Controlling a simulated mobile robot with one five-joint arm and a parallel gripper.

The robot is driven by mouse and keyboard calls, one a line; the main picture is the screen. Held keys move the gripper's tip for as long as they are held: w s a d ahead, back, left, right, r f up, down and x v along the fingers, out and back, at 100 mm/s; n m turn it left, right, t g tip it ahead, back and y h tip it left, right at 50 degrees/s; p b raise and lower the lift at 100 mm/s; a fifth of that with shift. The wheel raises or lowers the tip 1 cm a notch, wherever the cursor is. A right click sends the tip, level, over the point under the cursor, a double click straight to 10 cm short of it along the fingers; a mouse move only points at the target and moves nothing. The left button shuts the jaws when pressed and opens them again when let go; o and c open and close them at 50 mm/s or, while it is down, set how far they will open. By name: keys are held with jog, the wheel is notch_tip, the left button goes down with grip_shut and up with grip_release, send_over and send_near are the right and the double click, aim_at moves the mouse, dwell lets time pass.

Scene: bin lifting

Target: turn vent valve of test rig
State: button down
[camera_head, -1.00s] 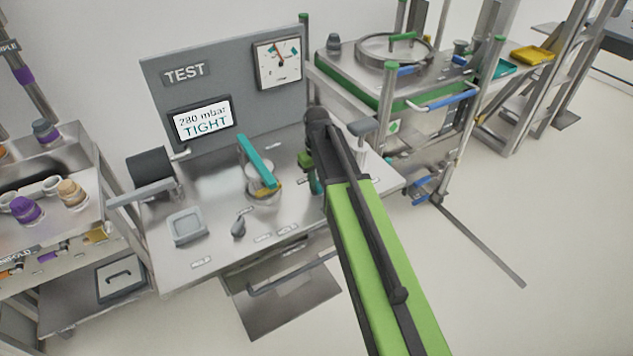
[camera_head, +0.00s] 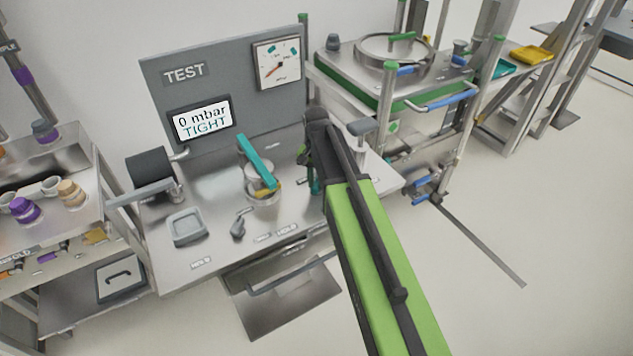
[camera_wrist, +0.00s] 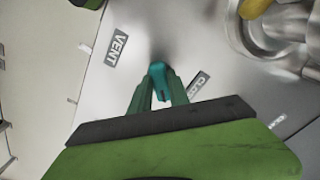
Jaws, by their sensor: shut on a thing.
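The test rig is a steel bench (camera_head: 215,215) with a grey back panel (camera_head: 217,95) marked TEST. Its display (camera_head: 201,120) reads "0 mbar TIGHT". In the wrist view my gripper (camera_wrist: 158,92) is shut on the teal vent valve handle (camera_wrist: 157,70), between the labels VENT (camera_wrist: 117,47) and one starting "CLO" (camera_wrist: 198,84). The valve body below is hidden. In the head view my gripper (camera_head: 314,180) is mostly hidden by my arm at the bench's right side.
A teal clamp bar (camera_head: 257,162) lies over a round steel fixture (camera_head: 262,190) left of my arm. A grey square tray (camera_head: 187,227) and a small grey knob (camera_head: 238,229) sit in front. A shelf cart (camera_head: 120,285) stands left, a green-posted steel unit (camera_head: 385,85) right.

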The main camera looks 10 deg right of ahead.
aim_at(316, 184)
jog(key=m, duration=0.4)
jog(key=shift+m, duration=2.2)
jog(key=c, duration=1.2)
grip_release()
jog(key=shift+c, duration=0.2)
notch_tip(316, 184, up, 17)
jog(key=p, duration=1.7)
jog(key=shift+r, duration=0.2)
